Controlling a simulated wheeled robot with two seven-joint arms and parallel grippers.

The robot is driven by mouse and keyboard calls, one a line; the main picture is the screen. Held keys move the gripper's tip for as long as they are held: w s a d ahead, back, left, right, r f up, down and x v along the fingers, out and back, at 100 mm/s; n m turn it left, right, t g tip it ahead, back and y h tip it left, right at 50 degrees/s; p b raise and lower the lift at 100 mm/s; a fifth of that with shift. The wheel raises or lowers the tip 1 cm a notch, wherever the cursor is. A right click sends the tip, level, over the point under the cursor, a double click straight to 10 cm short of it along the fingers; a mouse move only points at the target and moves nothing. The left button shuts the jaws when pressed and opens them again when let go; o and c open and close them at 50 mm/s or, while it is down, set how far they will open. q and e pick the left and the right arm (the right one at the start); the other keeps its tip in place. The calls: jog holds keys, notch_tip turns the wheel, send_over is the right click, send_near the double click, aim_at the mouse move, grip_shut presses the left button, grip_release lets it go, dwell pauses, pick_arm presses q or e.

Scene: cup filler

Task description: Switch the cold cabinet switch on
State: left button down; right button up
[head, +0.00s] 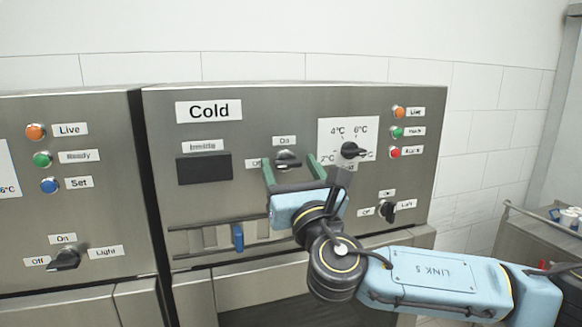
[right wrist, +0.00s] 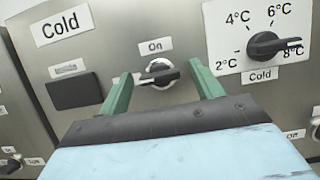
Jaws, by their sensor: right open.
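The cold cabinet (head: 258,127) carries a large Cold sign. Its switch (head: 287,155) is a black knob on a round light base, with an On label above it and a partly covered Off label at its left. The knob lies roughly sideways, not pointing up at On. It shows clearly in the right wrist view (right wrist: 161,76). My right gripper (head: 290,163) is open, with its two green fingers on either side of the knob. I see gaps between fingers and knob; the depth between them is hard to judge. My left gripper is not in view.
A temperature dial (head: 352,150) is just right of the right finger. Indicator lights (head: 397,132) and a Light switch (head: 388,210) are further right. A dark display (head: 204,168) is at left. Another cabinet (head: 75,205) stands to the left, and a cart (head: 565,218) at far right.

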jog(key=c, duration=1)
